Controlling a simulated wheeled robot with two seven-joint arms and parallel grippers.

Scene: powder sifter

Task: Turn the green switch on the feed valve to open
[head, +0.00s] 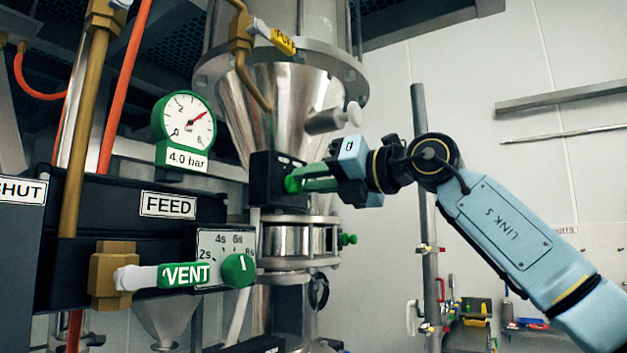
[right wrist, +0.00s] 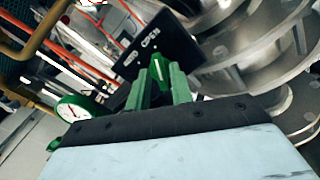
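The feed valve's green switch (head: 292,184) is on a black box (head: 262,172) in front of the steel hopper, in the middle of the head view. In the right wrist view the green switch (right wrist: 159,68) has a pale line on it, and the box face (right wrist: 184,50) carries an OPEN label and a second, blurred label. My right gripper (head: 308,178) reaches in from the right. Its green fingers (right wrist: 162,82) lie one on each side of the switch, close together, and appear shut on it. The fingers hide part of the switch. My left gripper is not in view.
A FEED-labelled dark housing (head: 150,205), a pressure gauge (head: 184,118) reading 4.0 bar, a green VENT handle (head: 185,276) and a timer dial (head: 220,245) stand left of the box. A yellow handle (head: 283,41) is above. Free room lies to the right.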

